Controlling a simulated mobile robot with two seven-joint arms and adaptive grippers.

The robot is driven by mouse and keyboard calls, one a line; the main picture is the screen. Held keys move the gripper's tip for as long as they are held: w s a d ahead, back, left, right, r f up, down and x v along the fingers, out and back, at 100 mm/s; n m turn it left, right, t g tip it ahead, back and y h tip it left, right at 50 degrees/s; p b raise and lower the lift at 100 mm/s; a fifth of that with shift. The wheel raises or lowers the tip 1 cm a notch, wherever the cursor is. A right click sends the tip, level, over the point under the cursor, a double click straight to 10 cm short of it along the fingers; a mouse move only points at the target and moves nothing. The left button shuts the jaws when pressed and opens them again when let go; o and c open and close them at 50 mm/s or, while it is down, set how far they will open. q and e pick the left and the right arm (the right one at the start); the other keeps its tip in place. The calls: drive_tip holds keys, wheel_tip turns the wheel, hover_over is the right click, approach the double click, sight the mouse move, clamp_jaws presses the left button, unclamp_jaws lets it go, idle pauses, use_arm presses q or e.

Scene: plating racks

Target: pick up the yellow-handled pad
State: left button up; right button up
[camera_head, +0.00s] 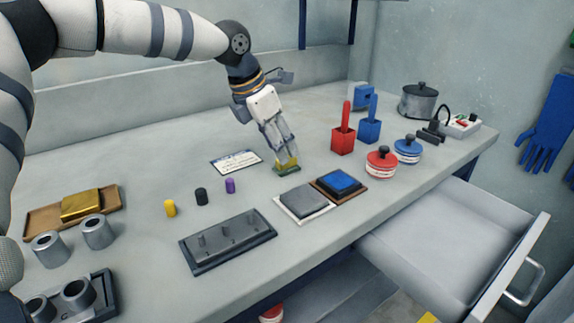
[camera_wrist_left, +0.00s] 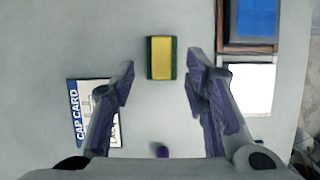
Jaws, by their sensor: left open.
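The yellow-handled pad (camera_head: 287,168) lies on the bench, green with a yellow top. My left gripper (camera_head: 283,155) points down right at it and hides part of it in the head view. In the left wrist view the whole pad (camera_wrist_left: 161,57) shows, upright in the picture, centred sideways between the two spread fingers and a little beyond their tips. The left gripper (camera_wrist_left: 160,83) is open, with nothing between its fingers. I cannot tell whether the fingers touch the bench. My right gripper is in neither view.
The cap card (camera_head: 235,162) lies left of the pad; a grey plate (camera_head: 305,202) and a blue pad on a brown tray (camera_head: 342,183) lie close in front. Purple (camera_head: 230,185), black and yellow caps stand nearer. A drawer (camera_head: 450,225) hangs open at right.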

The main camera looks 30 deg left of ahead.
use_arm(q)
drive_tip(key=x, duration=0.3)
drive_tip(key=shift+w+d+f, duration=0.15)
drive_tip(key=shift+d, duration=0.05)
clamp_jaws()
